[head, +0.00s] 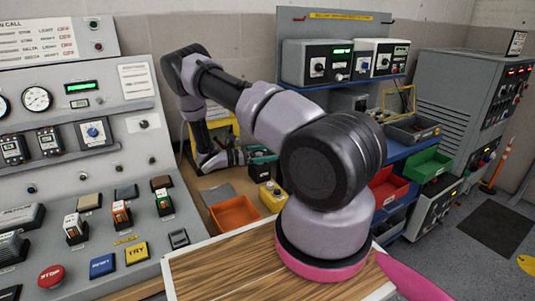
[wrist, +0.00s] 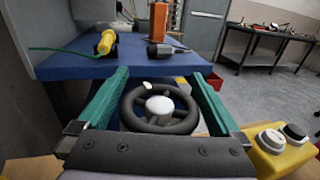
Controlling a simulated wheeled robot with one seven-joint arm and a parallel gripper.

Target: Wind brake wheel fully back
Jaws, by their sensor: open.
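The brake wheel (wrist: 160,125) is a dark handwheel with spokes and a pale hub. It shows in the middle of the wrist view, with a small white mark at the top of its rim. My gripper (wrist: 157,76) is open, its two green fingers standing left and right of the wheel. I cannot tell whether either finger touches the rim. In the head view my gripper (head: 262,155) is small, behind my arm's elbow, low over the bench. I cannot make out the wheel there.
A yellow button box (wrist: 284,155) stands close at the right of the wheel; it also shows in the head view (head: 272,196). An orange tray (head: 235,213) lies nearby. A blue surface (wrist: 75,65) with a yellow tool (wrist: 105,42) is beyond the fingers. A control console (head: 110,190) fills the left.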

